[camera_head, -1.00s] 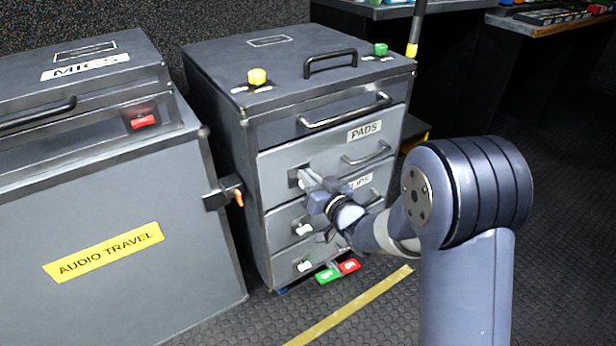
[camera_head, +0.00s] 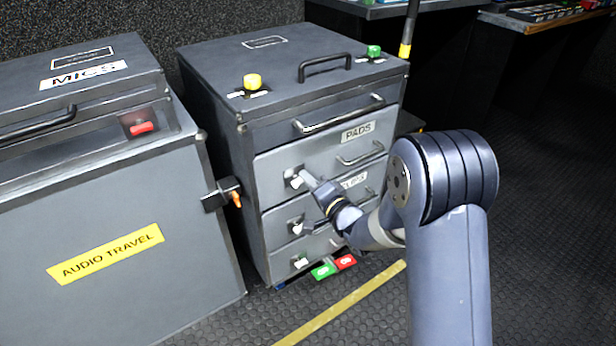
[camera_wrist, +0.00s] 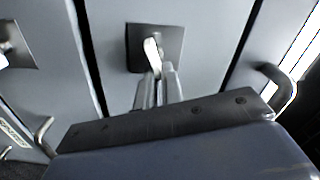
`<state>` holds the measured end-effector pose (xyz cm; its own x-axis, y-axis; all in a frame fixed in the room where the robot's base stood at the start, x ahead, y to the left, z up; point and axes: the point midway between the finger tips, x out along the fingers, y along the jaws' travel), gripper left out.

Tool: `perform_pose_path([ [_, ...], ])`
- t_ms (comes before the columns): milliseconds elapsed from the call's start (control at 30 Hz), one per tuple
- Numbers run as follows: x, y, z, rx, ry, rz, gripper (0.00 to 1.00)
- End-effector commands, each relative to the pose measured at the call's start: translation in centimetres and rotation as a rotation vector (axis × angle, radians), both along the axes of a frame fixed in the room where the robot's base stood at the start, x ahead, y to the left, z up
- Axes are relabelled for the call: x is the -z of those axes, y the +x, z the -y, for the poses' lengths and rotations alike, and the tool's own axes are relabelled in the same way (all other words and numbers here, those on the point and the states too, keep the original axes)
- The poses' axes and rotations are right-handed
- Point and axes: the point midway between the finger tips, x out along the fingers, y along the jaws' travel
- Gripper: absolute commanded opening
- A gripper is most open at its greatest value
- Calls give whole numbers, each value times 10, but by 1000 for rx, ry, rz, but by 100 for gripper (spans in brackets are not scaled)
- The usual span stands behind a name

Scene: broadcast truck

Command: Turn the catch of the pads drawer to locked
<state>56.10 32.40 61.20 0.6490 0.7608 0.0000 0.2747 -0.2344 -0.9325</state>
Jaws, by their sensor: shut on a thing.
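The pads drawer (camera_head: 328,150) is a grey drawer front with a PADS label, and it looks closed. Its catch (camera_head: 290,171) sits at the left of that front. In the wrist view the catch shows as a dark square plate (camera_wrist: 174,40) with a pale lever (camera_wrist: 152,50), slightly tilted in the picture. My gripper (camera_head: 304,178) reaches in from the right. In the wrist view my gripper (camera_wrist: 158,74) has its two fingers close together around the lever's near end, shut on it. That end of the lever is partly hidden by the fingers.
Two lower drawers carry similar catches (camera_head: 296,226). A yellow knob (camera_head: 252,82) and a green knob (camera_head: 374,51) stand on the cabinet top. The AUDIO TRAVEL case (camera_head: 100,230) stands close on the left, its orange-tipped latch (camera_head: 226,194) facing the cabinet. Floor is open at the right.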

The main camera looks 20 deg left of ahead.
Motion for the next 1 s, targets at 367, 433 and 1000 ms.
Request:
perform_pose_path([
  [367,5,1,1,2,174,-206,0],
  [433,6,1,1,1,196,-231,0],
  [1000,7,1,1,1,251,-295,0],
])
